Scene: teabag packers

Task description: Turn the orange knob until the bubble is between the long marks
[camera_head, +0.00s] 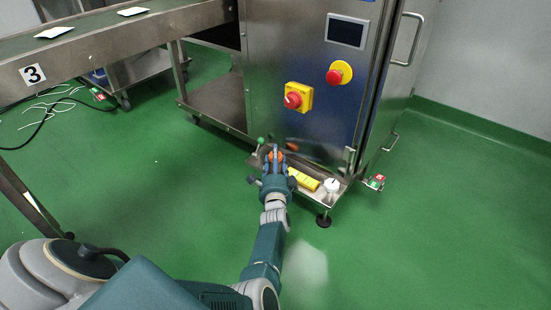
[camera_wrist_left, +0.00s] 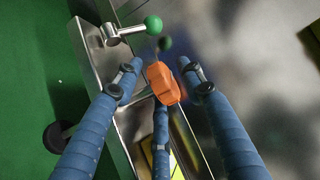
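The orange knob (camera_wrist_left: 162,84) sits on the steel ledge (camera_wrist_left: 92,62) at the foot of the machine. In the head view it is a small orange patch (camera_head: 275,156), partly covered by my left gripper (camera_head: 274,152). In the left wrist view the blue fingers of my left gripper (camera_wrist_left: 160,68) are spread around the knob, with gaps at its left and right. Whether the third finger touches it I cannot tell. The yellow level (camera_head: 304,180) lies on the ledge right of the gripper; the bubble and marks are too small to read. My right gripper is not in view.
A green ball-tipped lever (camera_wrist_left: 152,24) stands close beyond the knob. A white knob (camera_head: 331,184) is at the ledge's right end. The steel cabinet (camera_head: 320,120), with a red emergency button (camera_head: 339,73) and red switch (camera_head: 293,99), rises behind. Green floor in front is clear.

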